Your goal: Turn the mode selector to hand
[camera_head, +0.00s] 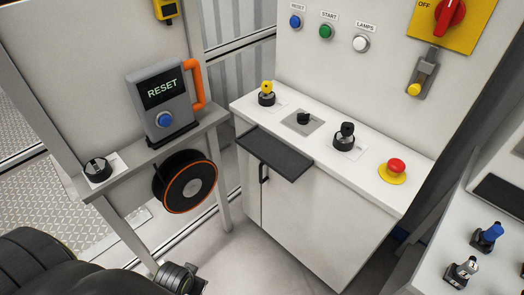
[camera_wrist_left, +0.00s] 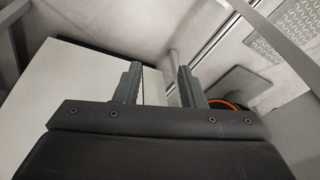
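A black rotary knob (camera_head: 303,118) sits on a grey square plate in the sloping console top. To its left is a switch with a yellow top (camera_head: 267,92), and to its right a black switch (camera_head: 345,136). Another black knob (camera_head: 98,169) is on the left shelf. Their labels are too small to read, so I cannot tell which is the mode selector. My left gripper (camera_wrist_left: 157,86) is open and empty in the left wrist view, apart from all of these. My left arm shows at the head view's lower left. My right gripper is not in view.
A black shelf (camera_head: 275,154) juts from the console front. A red emergency button (camera_head: 396,166) is at the console's right. A RESET box (camera_head: 163,103) with an orange handle (camera_head: 197,84) and a cable reel (camera_head: 186,181) are at left. Open floor (camera_head: 250,267) lies in front.

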